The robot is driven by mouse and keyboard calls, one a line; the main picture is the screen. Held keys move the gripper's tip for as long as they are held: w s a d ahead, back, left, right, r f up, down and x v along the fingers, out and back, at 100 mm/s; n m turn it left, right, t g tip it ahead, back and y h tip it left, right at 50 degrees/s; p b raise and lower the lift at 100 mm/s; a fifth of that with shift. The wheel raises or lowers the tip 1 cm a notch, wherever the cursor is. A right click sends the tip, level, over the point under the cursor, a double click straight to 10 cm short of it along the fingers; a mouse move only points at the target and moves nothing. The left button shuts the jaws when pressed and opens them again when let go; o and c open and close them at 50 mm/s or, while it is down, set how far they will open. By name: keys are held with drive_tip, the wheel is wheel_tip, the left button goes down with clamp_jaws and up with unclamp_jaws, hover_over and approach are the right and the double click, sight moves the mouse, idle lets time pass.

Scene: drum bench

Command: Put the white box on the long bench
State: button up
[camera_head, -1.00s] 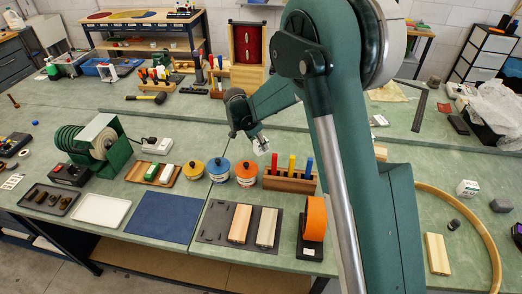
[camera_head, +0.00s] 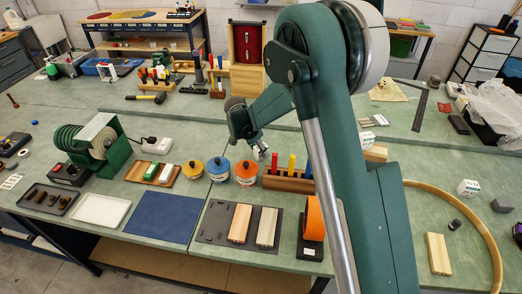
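The long green-topped bench (camera_head: 150,262) seems to run across the view; I cannot tell which bench surface the task calls the long bench. My gripper (camera_head: 261,153) hangs above the bench near the middle, behind the orange-lidded pot and far left of the white box. Its fingertips are small here, and I cannot tell whether they are open or shut. I see nothing clearly held. My arm covers part of the bench to the right of centre.
Lidded pots (camera_head: 219,169) and a wooden block with coloured markers (camera_head: 290,181) stand near my gripper. An orange roll (camera_head: 313,219) is in front. The wooden hoop (camera_head: 487,232), a pale wood block (camera_head: 438,254) and dark pieces lie at right.

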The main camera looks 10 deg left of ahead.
drive_tip(key=shift+o, duration=1)
drive_tip(key=shift+r, duration=0.15)
drive_tip(key=shift+r, duration=0.15)
drive_tip(key=p+v, duration=0.1)
drive_tip(key=v, duration=1)
drive_tip(key=shift+s+a+r, duration=0.15)
drive_tip(key=shift+r, duration=0.15)
